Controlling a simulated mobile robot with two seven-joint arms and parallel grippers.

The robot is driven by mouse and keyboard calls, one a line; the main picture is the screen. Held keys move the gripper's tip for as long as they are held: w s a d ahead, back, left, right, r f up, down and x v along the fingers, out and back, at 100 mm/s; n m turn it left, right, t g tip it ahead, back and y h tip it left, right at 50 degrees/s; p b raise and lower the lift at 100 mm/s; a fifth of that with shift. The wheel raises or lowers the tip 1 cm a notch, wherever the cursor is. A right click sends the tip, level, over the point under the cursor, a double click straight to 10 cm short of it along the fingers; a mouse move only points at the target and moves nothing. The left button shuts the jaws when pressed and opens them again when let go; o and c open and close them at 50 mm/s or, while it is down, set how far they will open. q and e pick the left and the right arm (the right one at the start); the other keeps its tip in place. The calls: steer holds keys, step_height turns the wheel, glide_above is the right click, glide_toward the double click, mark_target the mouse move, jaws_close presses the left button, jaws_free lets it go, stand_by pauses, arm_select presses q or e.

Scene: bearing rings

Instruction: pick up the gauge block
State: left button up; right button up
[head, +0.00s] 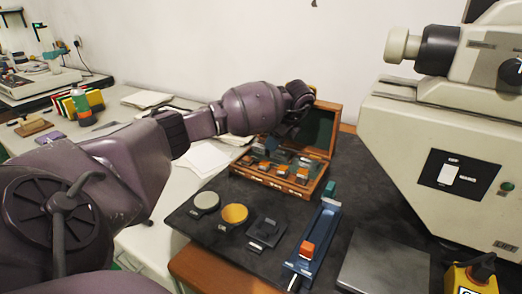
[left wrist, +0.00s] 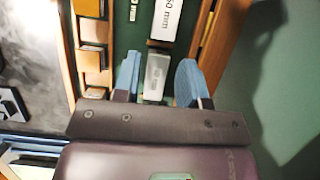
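The gauge blocks lie in an open wooden case (head: 322,188) with a dark green lining, at the back of the dark mat in the head view. My left gripper (head: 297,118) is over the case and hides part of it. In the left wrist view, its two blue fingers (left wrist: 158,82) are apart, one on each side of a small silver gauge block (left wrist: 156,72). A larger block marked "50 mm" (left wrist: 166,18) lies just beyond. My right gripper is not in view.
A grey disc (head: 206,200), an orange disc (head: 235,213), a small black block (head: 264,228) and a blue fixture (head: 316,240) stand on the dark mat (head: 205,227). A large beige machine (head: 430,140) fills the right side. The case's raised lid stands behind the blocks.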

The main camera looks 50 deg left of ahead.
mark_target(260, 146)
arm_select(q)
steer(key=shift+s+a, duration=0.15)
steer(key=shift+a, duration=0.45)
steer(key=shift+s+a, duration=0.2)
steer(key=shift+a, duration=0.35)
steer(key=shift+s+a, duration=0.15)
steer(key=shift+a, duration=0.35)
steer(key=shift+b+x, duration=0.4)
steer(key=shift+x, duration=0.8)
steer(key=shift+a+f, duration=0.35)
steer(key=shift+s+r, duration=0.1)
jaws_close()
